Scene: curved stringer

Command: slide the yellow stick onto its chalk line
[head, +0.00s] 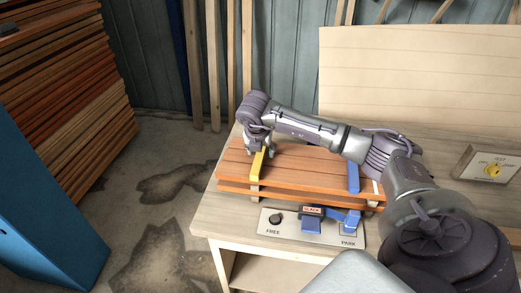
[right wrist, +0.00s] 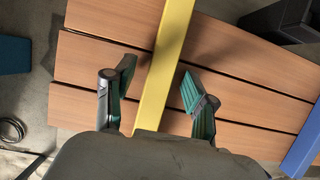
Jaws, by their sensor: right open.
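The yellow stick (head: 257,165) lies across the brown planks (head: 310,172) near their left end, in the head view. In the right wrist view the yellow stick (right wrist: 165,55) runs between the two fingers of my right gripper (right wrist: 157,88). That gripper is open, with a gap on each side of the stick. In the head view my right gripper (head: 263,146) is over the stick's far part and hides some of it. A short white mark (head: 375,187) shows on the planks right of the blue stick; I cannot tell if it is the chalk line. My left gripper is out of view.
A blue stick (head: 353,178) lies across the planks' right part. A panel marked FREE and PARK (head: 273,232), with a blue slider (head: 312,225), is in front. A box with a yellow knob (head: 491,170) stands right. Stacked boards (head: 60,100) stand left.

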